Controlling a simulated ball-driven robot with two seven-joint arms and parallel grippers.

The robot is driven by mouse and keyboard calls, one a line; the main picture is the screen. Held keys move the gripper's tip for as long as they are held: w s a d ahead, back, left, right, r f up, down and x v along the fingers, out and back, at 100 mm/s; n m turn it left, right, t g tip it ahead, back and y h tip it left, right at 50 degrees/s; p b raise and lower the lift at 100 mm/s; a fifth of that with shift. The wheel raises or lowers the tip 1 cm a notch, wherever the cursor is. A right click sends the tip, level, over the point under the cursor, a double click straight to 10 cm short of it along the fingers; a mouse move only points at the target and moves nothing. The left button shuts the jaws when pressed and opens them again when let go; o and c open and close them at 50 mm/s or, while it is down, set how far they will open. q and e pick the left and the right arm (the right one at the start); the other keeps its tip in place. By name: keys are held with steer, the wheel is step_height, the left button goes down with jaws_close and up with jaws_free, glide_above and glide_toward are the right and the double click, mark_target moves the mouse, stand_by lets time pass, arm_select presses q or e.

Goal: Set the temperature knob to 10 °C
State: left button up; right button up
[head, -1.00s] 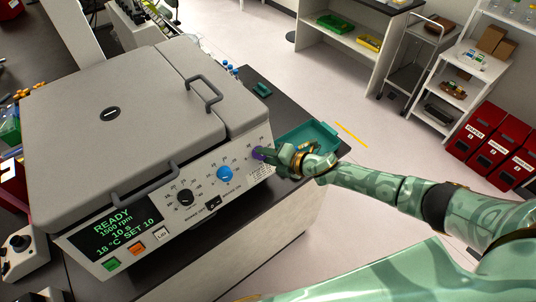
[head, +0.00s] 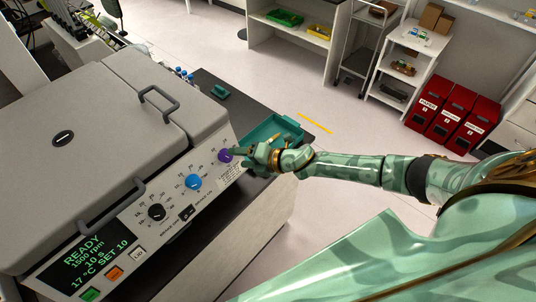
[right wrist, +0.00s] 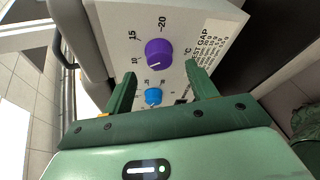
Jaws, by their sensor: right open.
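The purple temperature knob (head: 225,155) is at the right end of the grey machine's sloped front panel. In the right wrist view the knob (right wrist: 159,53) shows whole, with a white mark on its lower face towards the "10" label. The display (head: 88,262) reads READY, 1500 rpm, 10 s, 17 °C, SET 10. My right gripper (right wrist: 160,73) is open and empty. Its fingers point at the panel, with the knob in view beyond the gap between them. In the head view my right gripper (head: 248,157) is just right of the knob. My left gripper is out of view.
A blue knob (head: 193,182) and a black knob (head: 156,212) sit lower left on the same panel. Dark handles (head: 160,103) stand on the grey lid. A teal tray (head: 272,131) lies on the bench behind my right gripper. Open floor lies to the right.

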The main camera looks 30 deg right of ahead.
steer(key=b+v, duration=0.1)
steer(key=v, duration=1.2)
steer(key=shift+b, duration=0.3)
